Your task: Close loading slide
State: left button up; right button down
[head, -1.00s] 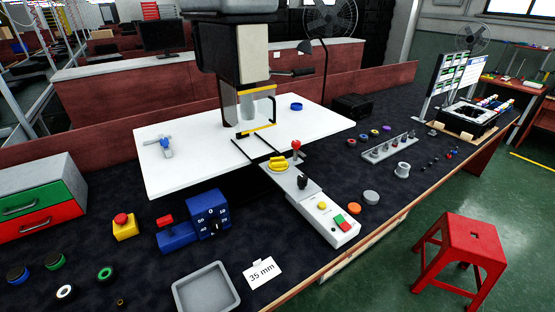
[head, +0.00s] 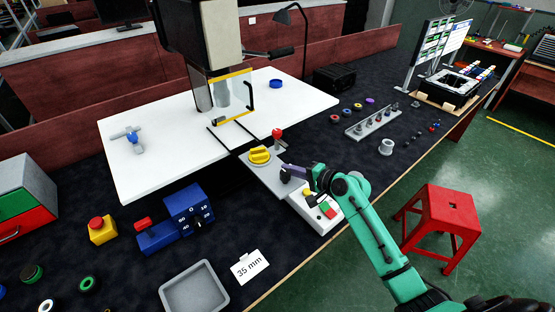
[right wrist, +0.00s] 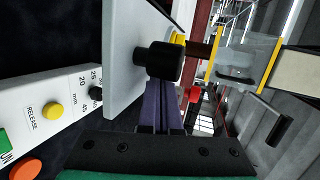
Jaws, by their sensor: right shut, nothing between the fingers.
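The loading slide (head: 262,178) is a grey plate pulled out toward me on two dark rails in front of the press. It carries a yellow piece (head: 260,155) and a black knob (head: 285,174) near its front end. In the right wrist view the slide (right wrist: 122,75) shows edge-on with the black knob (right wrist: 158,61) close to my fingers. My right gripper (head: 298,171) is shut and empty beside the knob; whether it touches is unclear. Its purple fingers (right wrist: 163,110) show in the wrist view. My left gripper is out of view.
A clear guard with yellow edges (head: 235,72) hangs under the press head, and a red-knobbed lever (head: 277,134) stands behind the slide. The white control box (head: 322,216) lies under my right gripper. A grey tray (head: 195,290) and blue dial box (head: 190,205) are left.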

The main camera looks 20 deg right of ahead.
aim_at(276, 160)
jog(key=w+a, duration=0.1)
jog(key=w+a+p, duration=0.1)
jog(key=w, duration=0.1)
jog(key=shift+w+a, duration=0.15)
jog(key=shift+w, duration=0.15)
jog(key=shift+w+a+f, duration=0.1)
jog(key=shift+w+a, duration=0.05)
jog(key=shift+a, duration=0.05)
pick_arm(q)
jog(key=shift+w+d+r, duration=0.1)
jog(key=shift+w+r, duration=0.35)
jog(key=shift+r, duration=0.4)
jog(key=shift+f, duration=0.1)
pick_arm(e)
jog(key=shift+w, duration=0.15)
